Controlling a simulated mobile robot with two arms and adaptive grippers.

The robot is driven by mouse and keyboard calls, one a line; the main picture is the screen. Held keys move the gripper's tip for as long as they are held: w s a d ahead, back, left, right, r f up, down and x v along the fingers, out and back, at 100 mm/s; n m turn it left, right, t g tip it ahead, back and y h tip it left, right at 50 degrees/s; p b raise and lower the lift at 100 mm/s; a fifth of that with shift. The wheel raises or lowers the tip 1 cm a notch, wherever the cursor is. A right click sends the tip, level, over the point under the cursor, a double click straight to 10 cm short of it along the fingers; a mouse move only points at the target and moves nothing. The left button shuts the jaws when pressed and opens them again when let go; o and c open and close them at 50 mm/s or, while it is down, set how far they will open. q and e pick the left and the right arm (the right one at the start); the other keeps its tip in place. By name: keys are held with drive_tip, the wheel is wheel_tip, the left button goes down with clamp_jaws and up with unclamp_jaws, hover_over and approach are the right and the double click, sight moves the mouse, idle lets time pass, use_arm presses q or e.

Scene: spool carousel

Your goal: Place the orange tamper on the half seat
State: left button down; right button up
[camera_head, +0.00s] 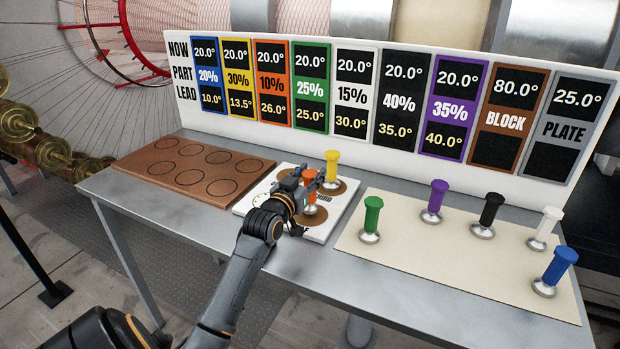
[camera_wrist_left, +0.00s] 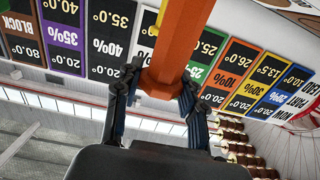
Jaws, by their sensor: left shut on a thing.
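My left gripper (camera_head: 306,188) is shut on the orange tamper (camera_head: 310,178), over the white seat board (camera_head: 320,235). In the left wrist view the orange handle (camera_wrist_left: 178,45) runs between the two dark fingers (camera_wrist_left: 155,95). In the head view the tamper looks upright above a brown round seat (camera_head: 313,218) at the board's front. I cannot tell whether its base touches that seat. The yellow tamper (camera_head: 332,166) stands on another brown seat at the back of the board. The gripper hides part of the board, and its seat labels are too small to read surely. My right gripper is not in view.
A brown board (camera_head: 152,163) with several empty circles lies to the left. A cream mat (camera_head: 400,255) to the right holds green (camera_head: 372,214), purple (camera_head: 437,196), black (camera_head: 489,210), white (camera_head: 546,224) and blue (camera_head: 560,264) tampers. A sign panel (camera_head: 182,85) stands behind.

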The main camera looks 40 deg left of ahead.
use_arm(q)
drive_tip(key=shift+f, duration=0.6)
drive_tip(key=c, duration=0.8)
unclamp_jaws()
drive_tip(key=shift+f, duration=0.15)
drive_tip(key=shift+s, duration=0.15)
drive_tip(key=b+v, duration=0.1)
drive_tip(key=v, duration=1)
drive_tip(key=shift+s+d, duration=0.2)
drive_tip(key=shift+s, duration=0.15)
